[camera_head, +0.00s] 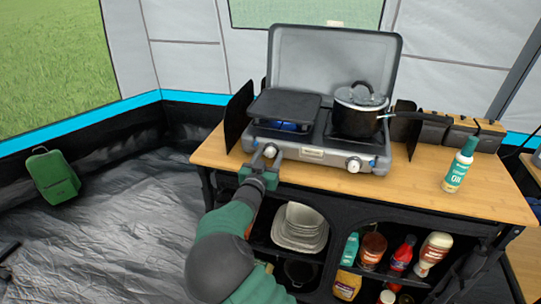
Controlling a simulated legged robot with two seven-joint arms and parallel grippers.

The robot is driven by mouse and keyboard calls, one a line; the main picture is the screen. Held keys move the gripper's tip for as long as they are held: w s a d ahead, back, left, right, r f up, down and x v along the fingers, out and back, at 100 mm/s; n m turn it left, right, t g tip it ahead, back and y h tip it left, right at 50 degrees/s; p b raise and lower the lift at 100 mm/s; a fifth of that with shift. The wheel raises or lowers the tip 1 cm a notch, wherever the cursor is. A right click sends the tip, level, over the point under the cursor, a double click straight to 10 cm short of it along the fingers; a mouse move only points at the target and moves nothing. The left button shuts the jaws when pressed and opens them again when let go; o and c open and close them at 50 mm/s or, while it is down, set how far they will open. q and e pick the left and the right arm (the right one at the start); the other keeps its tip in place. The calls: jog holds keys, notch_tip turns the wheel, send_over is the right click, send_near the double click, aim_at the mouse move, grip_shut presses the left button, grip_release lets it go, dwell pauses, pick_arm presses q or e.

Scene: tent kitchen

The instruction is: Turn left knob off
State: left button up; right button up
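The camp stove (312,154) stands on the wooden table with its grey lid raised. Its left knob (270,150) is pale and sits at the left of the front panel. The right knob (354,165) is pale too and stands clear of my gripper. Whether the fingers touch the knob is too small to tell. Blue shows under the dark griddle (285,105) on the left burner, like a flame.
A dark pot (358,108) with a lid stands on the right burner, its handle reaching right. A green-and-white oil bottle (459,165) and several dark boxes stand on the table's right part. Below are shelves with bowls (300,226) and bottles.

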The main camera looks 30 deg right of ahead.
jog(key=shift+w+a, duration=0.1)
jog(key=shift+a, duration=0.15)
jog(key=c, duration=0.5)
pick_arm(q)
jog(key=shift+a, duration=0.15)
pick_arm(e)
jog(key=shift+d, duration=0.15)
grip_shut()
pick_arm(q)
jog(key=shift+f, duration=0.1)
